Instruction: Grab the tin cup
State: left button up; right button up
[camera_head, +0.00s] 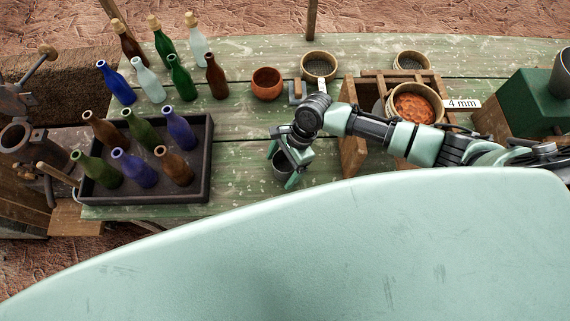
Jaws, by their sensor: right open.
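The tin cup (281,168) is a small grey cup on the green table, near its front edge in the middle of the head view. My right gripper (281,168) is over it, with its arm coming in from the right. The fingers are open, one to the left of the cup and one to the front right. Part of the cup is hidden by the gripper, and I cannot tell whether the fingers touch it. My left gripper is not in view.
A dark tray (197,178) with several bottles is to the left. More bottles stand behind it. A clay pot (267,83) and a sieve (319,65) are behind the gripper. A wooden stand (353,155) with an orange-filled sieve (414,105) is to the right.

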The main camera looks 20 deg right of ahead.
jog(key=shift+c, duration=0.4)
jog(key=c, duration=1.4)
jog(key=shift+r, duration=0.1)
